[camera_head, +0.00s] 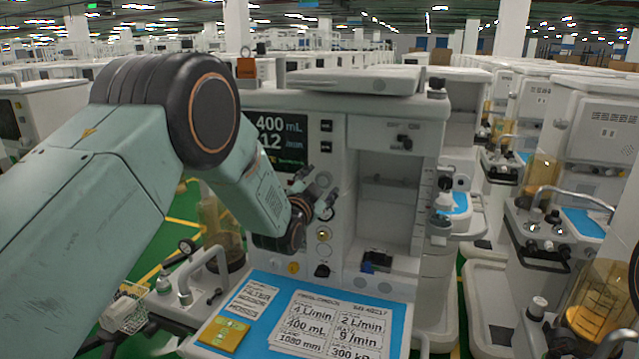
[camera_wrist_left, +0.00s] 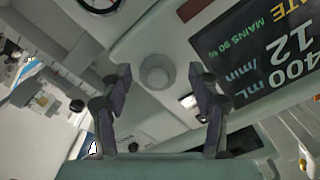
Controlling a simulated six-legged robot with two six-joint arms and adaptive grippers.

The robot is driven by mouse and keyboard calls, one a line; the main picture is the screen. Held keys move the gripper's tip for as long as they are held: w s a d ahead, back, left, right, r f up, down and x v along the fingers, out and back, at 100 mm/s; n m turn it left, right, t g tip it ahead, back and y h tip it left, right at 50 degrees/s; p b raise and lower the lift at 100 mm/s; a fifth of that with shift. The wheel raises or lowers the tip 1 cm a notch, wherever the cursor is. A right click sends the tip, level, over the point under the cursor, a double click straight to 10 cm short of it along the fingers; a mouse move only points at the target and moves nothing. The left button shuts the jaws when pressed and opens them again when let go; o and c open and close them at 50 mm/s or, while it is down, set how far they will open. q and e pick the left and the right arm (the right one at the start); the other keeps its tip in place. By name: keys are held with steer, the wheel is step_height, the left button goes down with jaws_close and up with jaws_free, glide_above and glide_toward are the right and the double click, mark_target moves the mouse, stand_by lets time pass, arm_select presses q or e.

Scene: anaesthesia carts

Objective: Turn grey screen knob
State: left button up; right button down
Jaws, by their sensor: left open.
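The grey screen knob (camera_wrist_left: 155,72) is a round pale knob on the cart's white front panel beside the dark screen (camera_wrist_left: 262,50). In the left wrist view it lies between my left gripper's (camera_wrist_left: 159,86) two dark fingertips, with a visible gap on each side. The fingers are open and hold nothing. In the head view my left gripper (camera_head: 322,202) is at the front panel, just right of and below the screen (camera_head: 281,138), which reads 400 mL and 12 /min. The gripper partly covers the knob area there. My right gripper does not show.
Below the gripper are a brass-coloured knob (camera_head: 323,234) and a black knob (camera_head: 322,270). A blue worktop (camera_head: 262,283) with printed cards and a yellow pad (camera_head: 224,335) juts out in front. An open recess (camera_head: 388,209) lies to the right. More carts stand at right.

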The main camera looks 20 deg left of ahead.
arm_select(q)
steer(key=shift+w+d, duration=0.1)
steer(key=shift+d, duration=0.2)
steer(key=shift+c, duration=0.6)
steer(key=shift+a, duration=0.2)
steer(key=c, duration=1.1)
